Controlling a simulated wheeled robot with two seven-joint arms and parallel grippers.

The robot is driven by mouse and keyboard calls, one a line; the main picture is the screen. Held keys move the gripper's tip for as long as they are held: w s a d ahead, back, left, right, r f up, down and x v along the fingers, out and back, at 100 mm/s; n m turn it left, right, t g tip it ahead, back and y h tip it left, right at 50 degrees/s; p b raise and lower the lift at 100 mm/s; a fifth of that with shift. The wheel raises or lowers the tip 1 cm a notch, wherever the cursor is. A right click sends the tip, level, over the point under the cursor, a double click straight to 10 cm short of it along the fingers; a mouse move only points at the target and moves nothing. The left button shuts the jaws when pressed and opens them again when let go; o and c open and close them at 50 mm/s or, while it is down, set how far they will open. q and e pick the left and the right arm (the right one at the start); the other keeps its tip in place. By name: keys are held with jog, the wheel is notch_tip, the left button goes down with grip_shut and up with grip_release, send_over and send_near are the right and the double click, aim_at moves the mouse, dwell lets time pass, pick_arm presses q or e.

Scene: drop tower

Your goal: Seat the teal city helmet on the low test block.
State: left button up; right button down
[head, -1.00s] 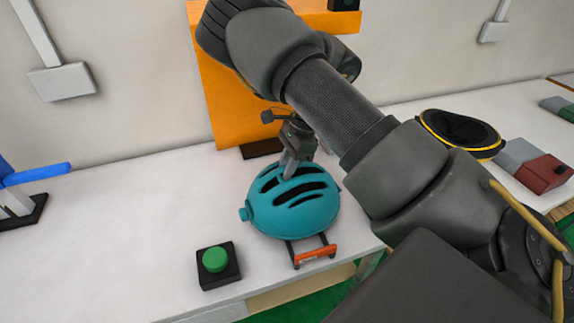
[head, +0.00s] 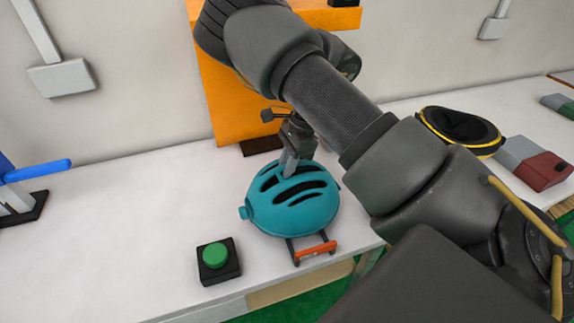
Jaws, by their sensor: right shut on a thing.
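The teal helmet (head: 291,213) is in the middle of the head view, dome up, with dark vent slots and a small teal knob on its left side. My right gripper (head: 290,170) reaches down from above and is shut on the helmet at its upper back part. Dark straps with an orange-red piece (head: 315,252) show below the helmet's front edge. I cannot make out the low test block; whatever is under the helmet is hidden by it. My left gripper is not in view.
A green button on a black box (head: 215,257) stands front left of the helmet. An orange tower (head: 225,95) rises behind. A black and yellow helmet (head: 460,132) and grey and red blocks (head: 540,168) lie right. A blue-handled device (head: 36,172) is far left. The white table between is clear.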

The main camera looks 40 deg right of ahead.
jog(key=shift+s+a+f, duration=0.1)
jog(key=shift+s+f, duration=0.05)
jog(key=shift+f, duration=0.05)
jog(key=c, duration=1.2)
grip_release()
jog(key=shift+s, duration=0.1)
jog(key=c, duration=0.3)
jog(key=shift+r, duration=0.1)
jog(key=shift+w, duration=0.2)
jog(key=shift+r, duration=0.2)
jog(key=shift+w+r+p, duration=0.1)
jog(key=shift+p, duration=0.2)
jog(key=shift+r+p, duration=0.6)
jog(key=shift+r, duration=0.2)
jog(key=shift+r, duration=0.1)
